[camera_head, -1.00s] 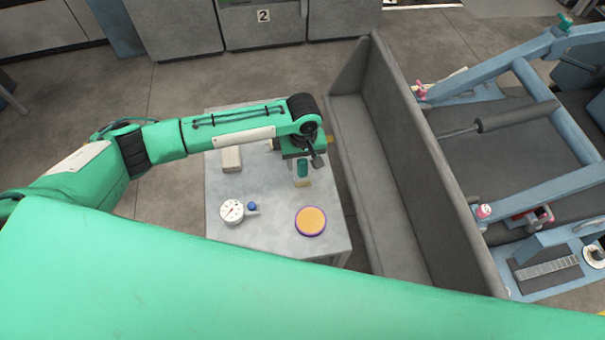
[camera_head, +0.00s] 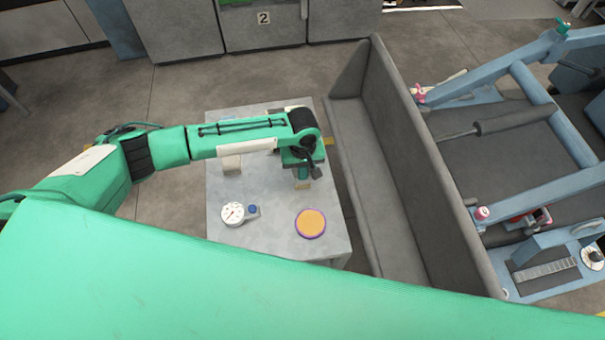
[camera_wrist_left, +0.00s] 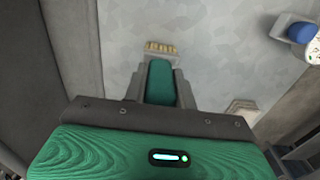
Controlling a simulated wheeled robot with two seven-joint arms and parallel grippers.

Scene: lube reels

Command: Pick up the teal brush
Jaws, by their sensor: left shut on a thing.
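The teal brush (camera_wrist_left: 160,84) has a teal block-like handle and a tan bristle end. It lies between the two fingers of my left gripper (camera_wrist_left: 159,76) in the left wrist view, with the bristles past the fingertips. In the head view my left gripper (camera_head: 301,172) is over the grey table, and the lower part of the brush (camera_head: 303,184) shows beneath it. The gripper is shut on the brush. I cannot tell whether the bristles touch the table. My right gripper is not in view.
On the grey table (camera_head: 275,250) are a white dial gauge (camera_head: 233,213) with a blue part, an orange disc with a purple rim (camera_head: 311,223), and a beige block (camera_head: 231,164). A grey-walled trough (camera_head: 400,170) stands close to the table's right side.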

